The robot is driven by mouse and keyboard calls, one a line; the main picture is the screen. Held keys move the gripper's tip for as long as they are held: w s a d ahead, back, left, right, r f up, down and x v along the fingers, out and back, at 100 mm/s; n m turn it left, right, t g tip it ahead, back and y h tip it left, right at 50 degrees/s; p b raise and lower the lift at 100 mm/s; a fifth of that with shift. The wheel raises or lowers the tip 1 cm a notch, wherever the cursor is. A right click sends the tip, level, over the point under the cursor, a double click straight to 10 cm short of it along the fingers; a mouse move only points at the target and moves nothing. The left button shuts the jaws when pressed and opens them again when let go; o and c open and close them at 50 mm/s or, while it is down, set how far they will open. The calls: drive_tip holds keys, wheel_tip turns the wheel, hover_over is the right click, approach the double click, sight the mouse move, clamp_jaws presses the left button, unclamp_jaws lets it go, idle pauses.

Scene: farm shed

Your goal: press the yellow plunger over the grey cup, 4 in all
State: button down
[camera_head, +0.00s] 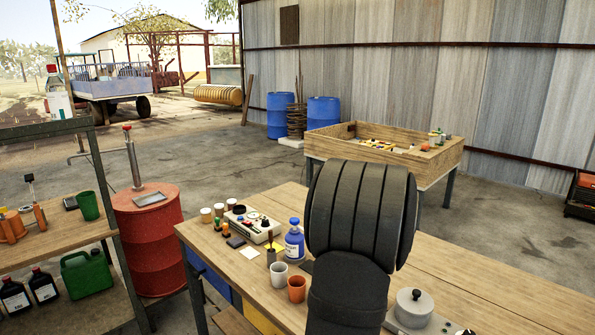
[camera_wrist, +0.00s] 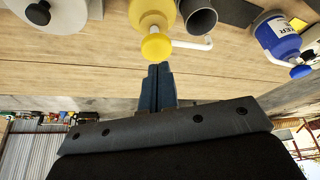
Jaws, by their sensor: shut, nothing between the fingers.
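The yellow plunger (camera_wrist: 157,46) tops a yellow-collared pump in the wrist view, with a white spout running right past the grey cup. The grey cup (camera_wrist: 199,17) stands right of the pump and its mouth faces the camera. My gripper (camera_wrist: 159,68) is shut and empty, its fingertips directly below the plunger in the picture; I cannot tell whether they touch it. In the head view my dark arm hides the pump, the grey cup and the fingers.
A blue bottle (camera_wrist: 279,37) stands right of the cup in the wrist view; a round device with a black knob (camera_wrist: 38,13) is left. In the head view, a pale cup (camera_head: 278,273) and an orange cup (camera_head: 297,288) stand left of my arm on the wooden bench (camera_head: 466,262).

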drive_tip(key=shift+f, duration=0.1)
drive_tip(key=shift+f, duration=1.75)
drive_tip(key=shift+r, duration=1.85)
drive_tip(key=shift+f, duration=1.85)
drive_tip(key=shift+r, duration=1.85)
